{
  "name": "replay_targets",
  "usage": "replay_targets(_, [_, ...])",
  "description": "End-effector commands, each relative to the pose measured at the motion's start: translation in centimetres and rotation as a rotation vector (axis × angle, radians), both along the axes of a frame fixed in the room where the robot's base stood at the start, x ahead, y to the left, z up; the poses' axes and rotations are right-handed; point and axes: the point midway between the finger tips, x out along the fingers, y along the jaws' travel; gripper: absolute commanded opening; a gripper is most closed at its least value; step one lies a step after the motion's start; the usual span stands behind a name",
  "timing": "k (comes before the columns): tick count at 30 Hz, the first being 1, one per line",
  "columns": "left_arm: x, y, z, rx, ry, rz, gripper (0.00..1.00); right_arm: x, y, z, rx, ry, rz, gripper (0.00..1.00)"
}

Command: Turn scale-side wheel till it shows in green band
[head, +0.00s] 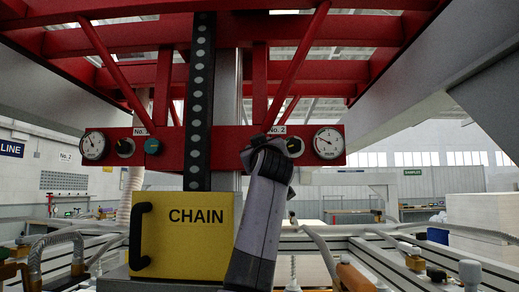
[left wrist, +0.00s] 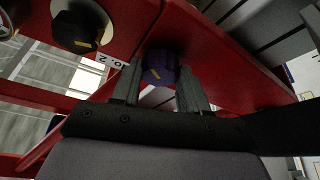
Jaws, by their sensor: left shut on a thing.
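In the head view my left gripper (head: 268,145) hides this wheel, under the "No. 2" label (head: 277,130). To its right are a black wheel (head: 295,147) and a round white gauge (head: 329,143). The black wheel (left wrist: 80,26) and the gauge's edge (left wrist: 7,27) also show in the wrist view. The gauge's needle and bands are too small to read surely. My right gripper is out of view.
On the left of the panel are another gauge (head: 94,146), a black wheel (head: 125,148) and a teal wheel (head: 153,146). A yellow "CHAIN" box (head: 185,250) with a black handle stands left of my arm. Hoses and rails run along both sides below.

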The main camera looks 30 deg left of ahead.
Motion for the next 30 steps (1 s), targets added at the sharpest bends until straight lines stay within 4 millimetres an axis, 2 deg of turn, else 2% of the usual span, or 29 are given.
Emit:
replay_targets(12, [0.09, -0.19, 0.11, -0.162, -0.098, -0.001, 0.13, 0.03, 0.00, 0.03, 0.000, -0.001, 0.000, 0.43])
replay_targets(28, [0.10, -0.18, 0.10, -0.181, -0.110, -0.001, 0.13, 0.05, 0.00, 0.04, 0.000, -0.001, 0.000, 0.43])
replay_targets(29, [0.10, -0.18, 0.10, -0.181, -0.110, -0.001, 0.54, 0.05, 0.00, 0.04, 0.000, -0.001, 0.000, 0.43])
replay_targets(30, [0.10, -0.17, 0.10, -0.181, -0.110, -0.001, 0.67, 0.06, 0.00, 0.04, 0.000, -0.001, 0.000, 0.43])
